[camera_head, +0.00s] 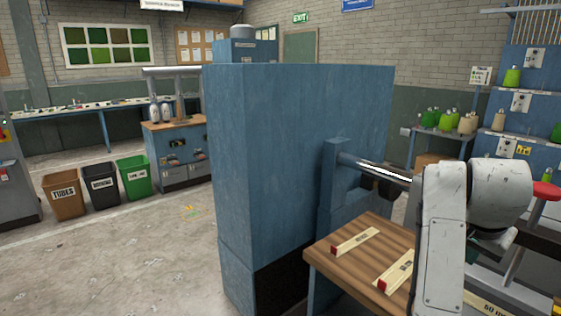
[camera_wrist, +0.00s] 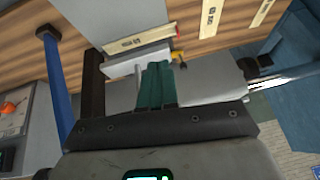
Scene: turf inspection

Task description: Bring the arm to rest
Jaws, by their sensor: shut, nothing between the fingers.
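In the wrist view my gripper (camera_wrist: 158,68) shows as two teal fingers pressed together, with nothing between them. They point away from the camera over a wooden bench top (camera_wrist: 190,45) and a pale grey block-like part. In the head view my white arm stands at the right, in front of the bench (camera_head: 345,240). My gripper cannot be made out there.
Two pale wooden strips with red ends (camera_head: 355,241) (camera_head: 397,272) lie on the bench. A tall blue machine (camera_head: 290,150) with a metal shaft stands beside it. Labelled bins (camera_head: 133,177) stand at left. The floor between bins and machine is mostly clear.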

